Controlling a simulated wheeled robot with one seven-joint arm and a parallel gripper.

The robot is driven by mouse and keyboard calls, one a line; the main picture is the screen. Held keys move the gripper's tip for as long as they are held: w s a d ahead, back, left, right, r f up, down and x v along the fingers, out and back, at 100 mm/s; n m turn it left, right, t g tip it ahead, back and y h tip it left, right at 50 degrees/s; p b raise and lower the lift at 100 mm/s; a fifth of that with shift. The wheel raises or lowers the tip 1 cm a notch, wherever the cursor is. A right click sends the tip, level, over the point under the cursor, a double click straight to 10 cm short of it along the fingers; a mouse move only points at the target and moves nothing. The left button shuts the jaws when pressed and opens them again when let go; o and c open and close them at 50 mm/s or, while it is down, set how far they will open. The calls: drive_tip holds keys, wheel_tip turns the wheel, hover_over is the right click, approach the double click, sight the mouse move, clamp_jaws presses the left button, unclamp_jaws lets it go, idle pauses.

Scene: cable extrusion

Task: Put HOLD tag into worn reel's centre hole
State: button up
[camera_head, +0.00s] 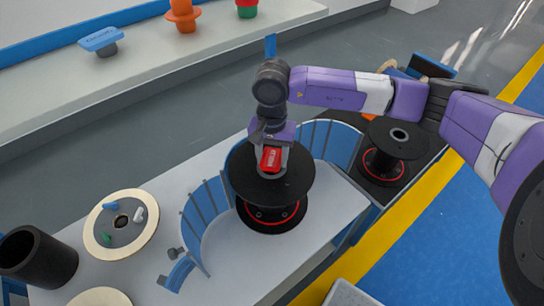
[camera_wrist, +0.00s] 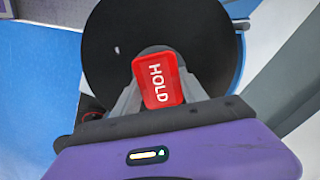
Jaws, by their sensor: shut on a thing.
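The red HOLD tag (camera_head: 270,159) is between the fingers of my gripper (camera_head: 272,165), and its white lettering shows in the wrist view (camera_wrist: 158,80). My gripper is shut on it, directly over the top flange of a black reel (camera_head: 298,183) with a red ring near its base. The reel stands upright on the light bench, in front of a curved blue fence. Its centre hole is hidden by the tag and gripper in both views. I cannot tell whether the tag's lower end is in the hole. A second black reel (camera_head: 399,138) with a visible centre hole stands at the right.
Blue slatted fence panels (camera_head: 208,212) curve around the reel's left and back. A cream-rimmed disc (camera_head: 95,225) with small pieces and a black cylinder (camera_head: 38,255) are at the left. The bench front right of the fence is clear.

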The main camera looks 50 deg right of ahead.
drive_tip(key=shift+s+a+f+b, duration=0.1)
drive_tip(key=shift+f+b, duration=0.9)
drive_tip(key=shift+f, duration=0.1)
drive_tip(key=shift+r, duration=0.55)
drive_tip(key=shift+r, duration=0.3)
drive_tip(key=shift+r+p, duration=0.15)
drive_tip(key=shift+p, duration=0.15)
drive_tip(key=shift+b, duration=0.35)
idle(0.5)
drive_tip(key=shift+f+b, duration=0.6)
drive_tip(key=shift+b, duration=0.05)
